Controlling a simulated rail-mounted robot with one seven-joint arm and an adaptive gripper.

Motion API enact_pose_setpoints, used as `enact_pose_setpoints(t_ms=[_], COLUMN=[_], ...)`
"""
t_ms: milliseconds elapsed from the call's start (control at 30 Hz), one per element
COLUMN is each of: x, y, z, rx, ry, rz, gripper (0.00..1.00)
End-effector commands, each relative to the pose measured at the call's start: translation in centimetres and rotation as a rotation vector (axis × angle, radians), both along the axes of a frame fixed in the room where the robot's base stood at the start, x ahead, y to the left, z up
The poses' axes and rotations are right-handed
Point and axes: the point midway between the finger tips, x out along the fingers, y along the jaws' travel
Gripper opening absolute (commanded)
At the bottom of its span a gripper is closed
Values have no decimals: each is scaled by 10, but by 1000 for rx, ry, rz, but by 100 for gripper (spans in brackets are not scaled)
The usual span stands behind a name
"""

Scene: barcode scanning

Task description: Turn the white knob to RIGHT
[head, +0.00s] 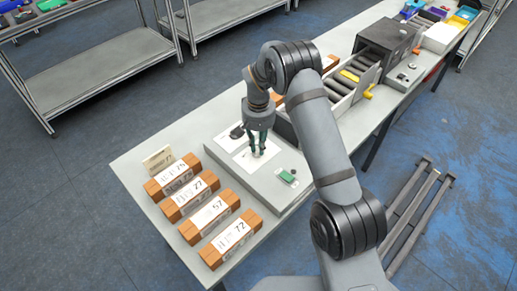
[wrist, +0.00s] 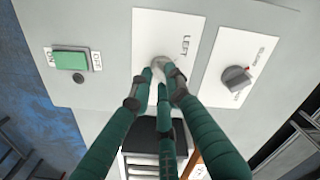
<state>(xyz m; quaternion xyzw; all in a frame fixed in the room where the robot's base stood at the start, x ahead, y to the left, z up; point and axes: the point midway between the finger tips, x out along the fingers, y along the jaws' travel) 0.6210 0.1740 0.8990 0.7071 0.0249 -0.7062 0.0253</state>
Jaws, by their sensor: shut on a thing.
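The white knob (wrist: 160,63) sits on a white plate (wrist: 160,25) with the word LEFT printed on it, at the top middle of the wrist view. In the head view the knob and the tips of my gripper (head: 257,150) meet on the grey control panel (head: 262,186). My gripper, in the wrist view (wrist: 162,76), is shut on the white knob, with its green fingers around it. The fingers partly hide the knob, and I cannot tell its exact pointing direction. The RIGHT mark is not visible.
A black knob (wrist: 236,78) on its own white plate lies to the right in the wrist view. A green ON/OFF button (wrist: 69,61) lies to the left. Several labelled brown boxes (head: 208,214) stand left of the panel, and a roller conveyor (head: 355,75) lies beyond it.

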Motion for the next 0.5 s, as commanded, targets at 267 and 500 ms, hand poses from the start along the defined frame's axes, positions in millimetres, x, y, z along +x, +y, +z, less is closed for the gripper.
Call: enact_pose_setpoints(t_ms=[267,500], x=[0,0], y=[0,0], z=[1,1], rx=[1,1], ry=[0,1], rz=[-2,-1], gripper=[20,34])
